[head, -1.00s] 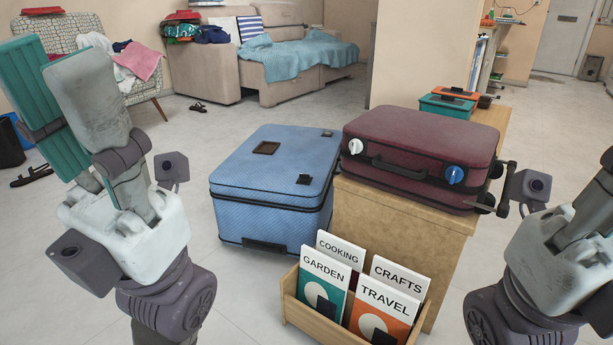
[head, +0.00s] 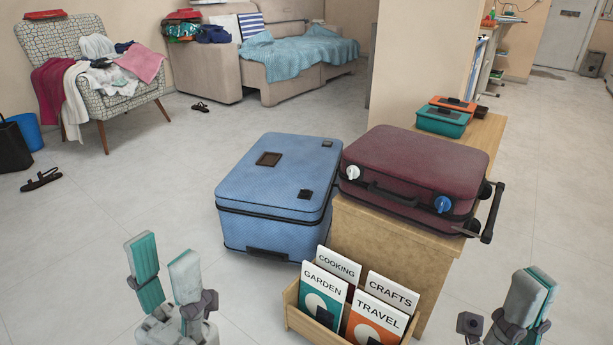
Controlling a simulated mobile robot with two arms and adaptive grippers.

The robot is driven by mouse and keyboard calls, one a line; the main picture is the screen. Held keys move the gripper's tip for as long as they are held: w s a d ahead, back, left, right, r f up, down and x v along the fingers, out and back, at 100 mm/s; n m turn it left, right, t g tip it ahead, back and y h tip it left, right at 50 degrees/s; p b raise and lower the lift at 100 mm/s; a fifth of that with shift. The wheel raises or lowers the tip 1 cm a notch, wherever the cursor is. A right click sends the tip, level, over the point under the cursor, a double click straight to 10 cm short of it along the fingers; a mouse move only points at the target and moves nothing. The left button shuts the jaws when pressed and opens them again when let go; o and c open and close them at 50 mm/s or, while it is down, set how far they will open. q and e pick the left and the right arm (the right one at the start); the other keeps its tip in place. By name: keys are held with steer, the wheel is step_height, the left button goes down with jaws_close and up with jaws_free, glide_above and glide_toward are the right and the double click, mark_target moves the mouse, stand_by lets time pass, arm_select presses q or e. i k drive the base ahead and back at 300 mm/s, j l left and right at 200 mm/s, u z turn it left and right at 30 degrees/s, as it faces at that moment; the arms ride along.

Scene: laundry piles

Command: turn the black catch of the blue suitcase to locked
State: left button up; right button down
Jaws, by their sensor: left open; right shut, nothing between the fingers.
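The blue suitcase (head: 275,190) lies flat and closed on the floor in the middle of the head view. A dark brown square patch (head: 269,159) is on the lid too. My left gripper (head: 163,258) is open and empty, in front and left of the suitcase, apart from it. My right gripper (head: 533,290) is shut and empty at the lower right, far from it.
A maroon suitcase (head: 420,165) with a white and a blue knob lies on a wooden cabinet (head: 390,245), close to the blue suitcase's right side. A wooden book box (head: 302,318) stands in front. The floor left of the blue suitcase is clear; a clothes-covered armchair (head: 95,70) stands further back.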

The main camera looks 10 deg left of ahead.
mark_target(305, 193)
steer(key=i+j+z, duration=0.1)
steer(key=z, duration=0.35)
steer(key=j+z, duration=0.2)
steer(key=z, duration=0.2)
steer(key=i+j+z, duration=0.2)
steer(key=j, duration=0.4)
steer(key=i+j+z, duration=0.2)
steer(key=j, duration=0.4)
steer(key=j+z, duration=0.25)
steer(key=j, duration=0.4)
steer(key=i+j, duration=0.1)
steer(key=j, duration=0.15)
steer(key=i+j, duration=0.1)
steer(key=j, duration=0.15)
